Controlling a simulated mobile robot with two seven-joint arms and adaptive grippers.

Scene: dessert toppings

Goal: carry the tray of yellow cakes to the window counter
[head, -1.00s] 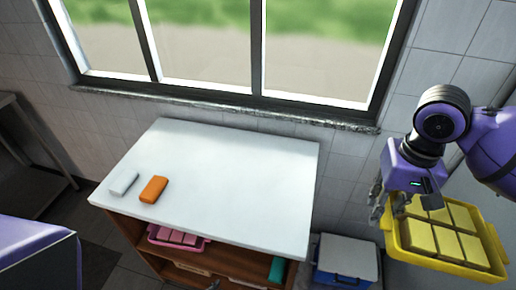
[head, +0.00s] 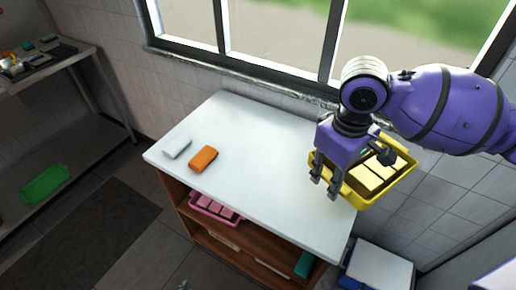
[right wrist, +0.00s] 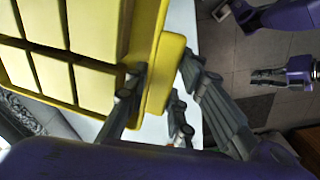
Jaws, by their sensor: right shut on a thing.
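The yellow tray (head: 401,183) holds several pale yellow cakes (head: 372,176). My right gripper (head: 325,190) is shut on the tray's left edge. In the right wrist view, the fingers of the right gripper (right wrist: 155,110) straddle the handle of the yellow tray (right wrist: 162,72). The white-topped window counter (head: 255,135) stands below the window. In the head view the tray overlaps the counter's right end and partly reaches past it; I cannot tell how high it is above the top. My left gripper (right wrist: 268,77) shows small in the right wrist view, its opening unclear.
An orange block (head: 204,158) and a white block (head: 177,147) lie on the counter's left part; its middle is clear. A pink tray (head: 215,211) sits on the shelf below. A white-lidded blue box (head: 378,268) stands right of the counter. A metal rack (head: 75,65) is at left.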

